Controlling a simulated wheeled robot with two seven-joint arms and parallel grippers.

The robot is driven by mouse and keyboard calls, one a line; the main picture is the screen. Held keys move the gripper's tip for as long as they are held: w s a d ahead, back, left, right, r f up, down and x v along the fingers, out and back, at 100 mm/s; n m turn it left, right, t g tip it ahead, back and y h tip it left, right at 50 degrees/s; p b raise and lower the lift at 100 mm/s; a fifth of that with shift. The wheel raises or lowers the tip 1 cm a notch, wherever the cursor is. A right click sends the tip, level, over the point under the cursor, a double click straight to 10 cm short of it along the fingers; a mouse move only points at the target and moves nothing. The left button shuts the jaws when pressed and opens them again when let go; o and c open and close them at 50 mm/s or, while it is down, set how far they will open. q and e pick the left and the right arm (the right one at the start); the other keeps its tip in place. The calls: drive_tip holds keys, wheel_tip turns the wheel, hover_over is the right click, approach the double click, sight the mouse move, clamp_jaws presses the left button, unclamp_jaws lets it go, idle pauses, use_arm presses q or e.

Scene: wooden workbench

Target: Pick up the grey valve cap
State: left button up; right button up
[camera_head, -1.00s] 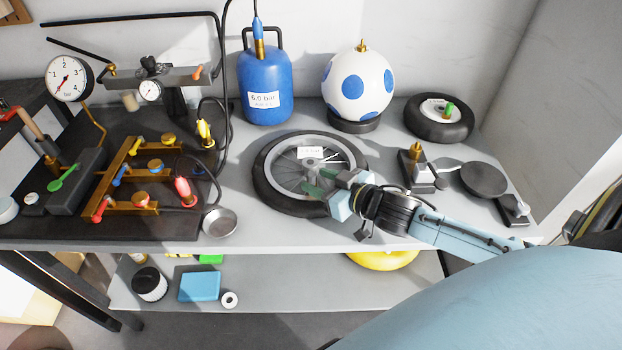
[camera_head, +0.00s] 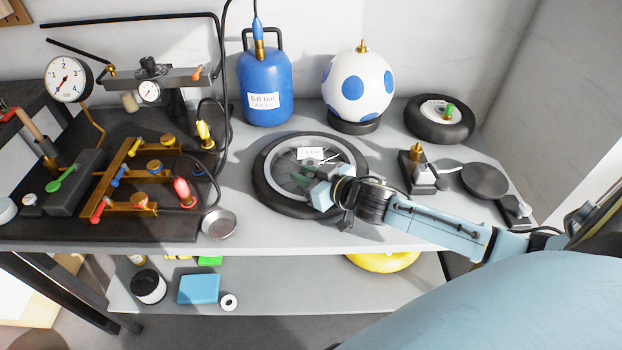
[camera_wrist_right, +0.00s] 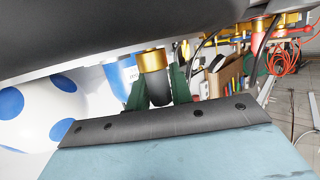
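The grey valve cap (camera_wrist_right: 159,92) shows in the right wrist view as a dark grey cylinder against a brass valve stem (camera_wrist_right: 152,60). In the head view my right gripper hides it. My right gripper (camera_head: 307,177) is over the spoked wheel (camera_head: 263,190) lying on the bench. In the right wrist view the green fingers of the right gripper (camera_wrist_right: 159,88) stand on either side of the cap, very close to it. I cannot tell whether they press on it. My left gripper is not in view.
A blue tank (camera_head: 266,90) and a blue-spotted ball (camera_head: 343,85) stand behind the wheel. A metal dish (camera_head: 219,223) is to its left, and a brass-topped block (camera_head: 417,172) to its right. The brass valve manifold (camera_head: 120,180) is further left.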

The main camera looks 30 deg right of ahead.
clamp_jaws()
